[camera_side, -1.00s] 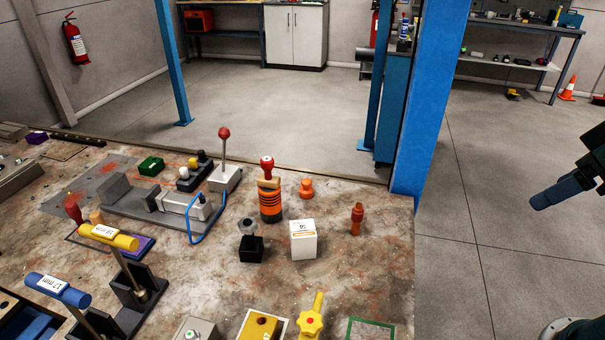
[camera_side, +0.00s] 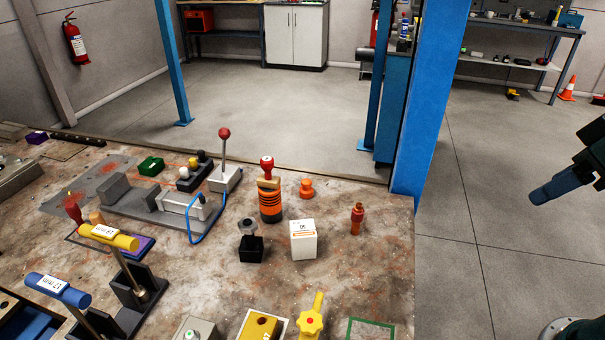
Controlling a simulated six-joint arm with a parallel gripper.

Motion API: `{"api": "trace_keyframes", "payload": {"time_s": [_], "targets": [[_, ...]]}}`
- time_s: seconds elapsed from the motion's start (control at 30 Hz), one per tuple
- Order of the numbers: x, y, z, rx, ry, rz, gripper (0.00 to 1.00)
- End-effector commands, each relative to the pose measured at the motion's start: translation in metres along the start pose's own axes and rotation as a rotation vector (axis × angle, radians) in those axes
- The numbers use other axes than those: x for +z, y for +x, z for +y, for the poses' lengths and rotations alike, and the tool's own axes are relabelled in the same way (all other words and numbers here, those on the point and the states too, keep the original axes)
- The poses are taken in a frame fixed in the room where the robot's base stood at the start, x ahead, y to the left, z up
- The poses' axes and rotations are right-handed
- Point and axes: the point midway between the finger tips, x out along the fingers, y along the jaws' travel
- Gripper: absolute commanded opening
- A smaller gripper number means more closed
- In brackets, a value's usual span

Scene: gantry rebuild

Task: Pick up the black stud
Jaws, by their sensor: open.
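The likely black stud (camera_side: 251,250) is a small black block with a grey rounded knob on top. It stands upright on the stained bench, just left of a white box. My gripper (camera_side: 540,197) shows at the right edge, with a dark body and a blue-grey finger pointing left and down. It is open and empty, off the right side of the bench and well apart from the stud. The far finger is hidden behind the near one.
A white box (camera_side: 303,240) stands close to the stud's right. An orange-black cylinder with a red knob (camera_side: 270,203) is behind it. A small orange-brown fitting (camera_side: 356,219) stands further right. A blue post (camera_side: 430,100) rises beyond the bench.

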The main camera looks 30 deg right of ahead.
Motion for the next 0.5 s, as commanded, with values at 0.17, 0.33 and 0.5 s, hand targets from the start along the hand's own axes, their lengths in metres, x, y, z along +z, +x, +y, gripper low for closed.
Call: {"api": "trace_keyframes", "payload": {"time_s": [0.17,0.33,0.5], "targets": [[-0.023,-0.001,-0.009,-0.029,-0.068,-0.013,0.56],[-0.058,0.001,-0.025,-0.074,-0.176,-0.030,0.56],[-0.096,0.008,-0.044,-0.126,-0.298,-0.046,0.56]]}}
